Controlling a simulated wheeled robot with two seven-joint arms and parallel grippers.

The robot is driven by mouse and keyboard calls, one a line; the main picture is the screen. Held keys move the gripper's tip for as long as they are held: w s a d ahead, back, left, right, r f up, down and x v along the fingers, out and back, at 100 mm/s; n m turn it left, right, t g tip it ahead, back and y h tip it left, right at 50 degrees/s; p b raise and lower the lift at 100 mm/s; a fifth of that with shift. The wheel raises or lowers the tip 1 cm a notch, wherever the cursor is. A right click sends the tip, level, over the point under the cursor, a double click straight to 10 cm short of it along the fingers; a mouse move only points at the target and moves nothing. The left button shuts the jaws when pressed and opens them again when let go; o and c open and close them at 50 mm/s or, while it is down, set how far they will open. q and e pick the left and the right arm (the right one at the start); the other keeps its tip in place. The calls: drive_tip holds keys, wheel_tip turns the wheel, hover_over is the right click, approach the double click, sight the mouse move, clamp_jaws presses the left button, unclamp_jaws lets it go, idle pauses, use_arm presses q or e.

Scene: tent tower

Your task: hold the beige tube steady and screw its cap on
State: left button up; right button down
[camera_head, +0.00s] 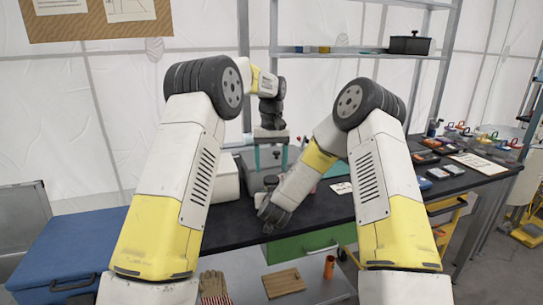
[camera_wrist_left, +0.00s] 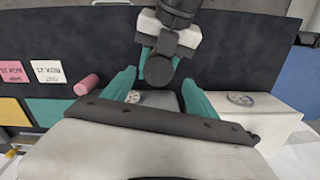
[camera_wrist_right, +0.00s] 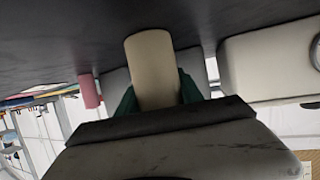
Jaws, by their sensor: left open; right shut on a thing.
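The beige tube (camera_wrist_right: 152,65) stands between the teal fingers of my right gripper (camera_wrist_right: 156,90), which is shut on it. The head view does not clearly show the tube. A dark round disc (camera_wrist_left: 158,70), probably the cap, is seen from above in the left wrist view; I cannot tell how it sits on the tube. My left gripper (camera_head: 270,160) points down above that spot with its teal fingers apart. In the left wrist view, the open left fingers (camera_wrist_left: 158,84) are on either side of the disc, with gaps.
A pink cylinder (camera_wrist_left: 87,84) lies on the dark bench near coloured cards. A white box (camera_head: 226,180) stands close beside the work spot. Several small cases fill the bench's right side. An orange cup (camera_head: 329,267) and a wooden board (camera_head: 284,283) are on the lower shelf.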

sight(271, 179)
use_arm(q)
drive_tip(key=n, duration=0.7)
drive_tip(key=shift+r+n, duration=0.1)
drive_tip(key=shift+n, duration=0.3)
drive_tip(key=n, duration=0.7)
drive_tip(key=shift+a+r, duration=0.1)
drive_tip(key=shift+r, duration=0.25)
drive_tip(key=n, duration=0.3)
drive_tip(key=r+n, duration=0.1)
drive_tip(key=n, duration=0.5)
drive_tip(key=r+n, duration=0.1)
drive_tip(key=n, duration=0.4)
drive_tip(key=shift+r+n, duration=0.3)
drive_tip(key=shift+f, duration=0.1)
drive_tip(key=shift+f, duration=3.95)
drive_tip(key=shift+c, duration=0.2)
